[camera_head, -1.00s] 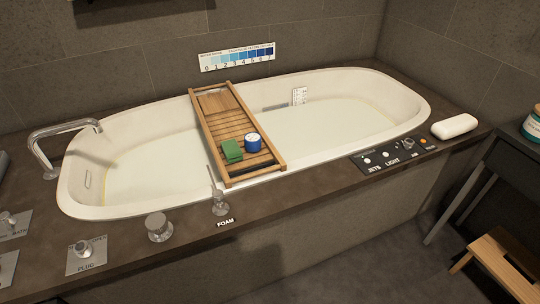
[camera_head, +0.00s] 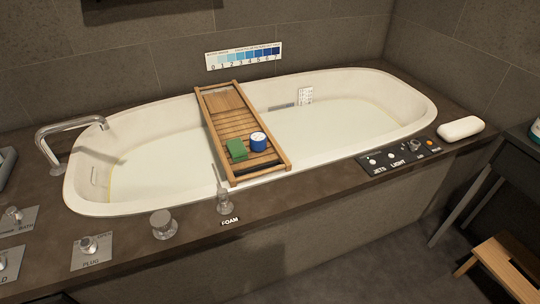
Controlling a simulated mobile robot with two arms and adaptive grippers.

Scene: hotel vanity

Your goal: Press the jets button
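The dark control panel (camera_head: 402,157) lies on the tub's front ledge at the right. The jets button (camera_head: 373,158) is a small white knob at the panel's left end, above the printed word JETS. A similar white knob (camera_head: 391,155) sits beside it by the word LIGHT. Farther right on the panel are a grey dial and a small orange light. Nothing touches the panel. Neither of my grippers shows in the head view.
The filled bathtub (camera_head: 125,206) carries a wooden tray (camera_head: 227,104) with a green cloth or sponge (camera_head: 237,150) and a blue tin (camera_head: 258,141). A white pillow-like item (camera_head: 461,128) lies right of the panel. A wooden stool (camera_head: 497,262) stands at lower right.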

